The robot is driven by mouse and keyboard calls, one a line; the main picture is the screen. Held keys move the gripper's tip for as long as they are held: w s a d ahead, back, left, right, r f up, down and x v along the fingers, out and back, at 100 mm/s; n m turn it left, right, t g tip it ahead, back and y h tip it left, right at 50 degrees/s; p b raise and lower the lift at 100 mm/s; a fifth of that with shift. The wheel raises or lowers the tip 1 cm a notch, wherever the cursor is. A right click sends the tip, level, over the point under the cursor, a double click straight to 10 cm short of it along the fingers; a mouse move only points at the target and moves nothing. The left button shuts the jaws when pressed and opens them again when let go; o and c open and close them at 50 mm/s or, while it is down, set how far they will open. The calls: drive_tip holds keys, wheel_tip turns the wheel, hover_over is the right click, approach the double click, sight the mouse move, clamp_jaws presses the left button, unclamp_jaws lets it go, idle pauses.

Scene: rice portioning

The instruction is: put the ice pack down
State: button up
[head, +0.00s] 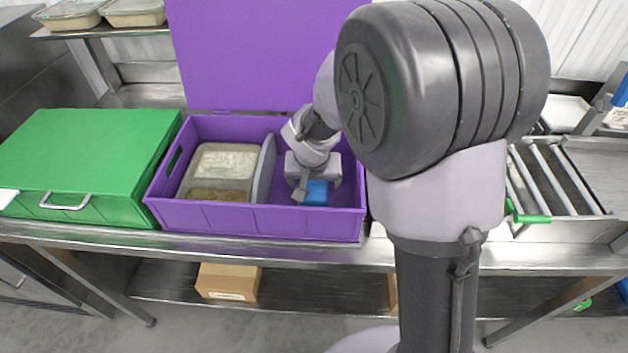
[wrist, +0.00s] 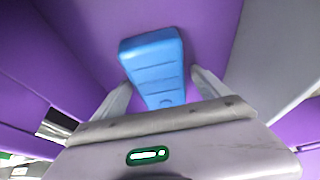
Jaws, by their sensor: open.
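The blue ice pack (head: 316,193) lies in the right compartment of the open purple box (head: 255,218). My gripper (head: 304,188) is down inside that compartment, just above the ice pack. In the wrist view the ice pack (wrist: 155,62) lies on the purple floor. The fingers of my gripper (wrist: 158,92) stand apart on either side of its near end. I cannot tell whether either finger touches it. A grey divider (head: 264,168) separates this compartment from the left one. My arm hides part of the box's right side in the head view.
A lidded food container (head: 222,163) fills the box's left compartment. The purple lid (head: 240,55) stands raised behind. A closed green box (head: 85,155) stands to the left, and a roller conveyor (head: 570,175) to the right. Containers (head: 135,12) sit on the upper shelf.

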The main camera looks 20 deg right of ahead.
drive_tip(key=p+v, duration=0.5)
drive_tip(key=v, duration=0.7)
drive_tip(key=s+r+y, duration=0.1)
drive_tip(key=s+r, duration=0.2)
drive_tip(key=s, duration=0.4)
drive_tip(key=s+a+r+t+y, duration=0.1)
drive_tip(key=s+r, duration=0.2)
drive_tip(key=s, duration=0.4)
drive_tip(key=s+a+r+y+b, duration=0.1)
drive_tip(key=s+r, duration=0.3)
drive_tip(key=s, duration=0.2)
drive_tip(key=shift+s+m, duration=0.4)
drive_tip(key=shift+a, duration=0.15)
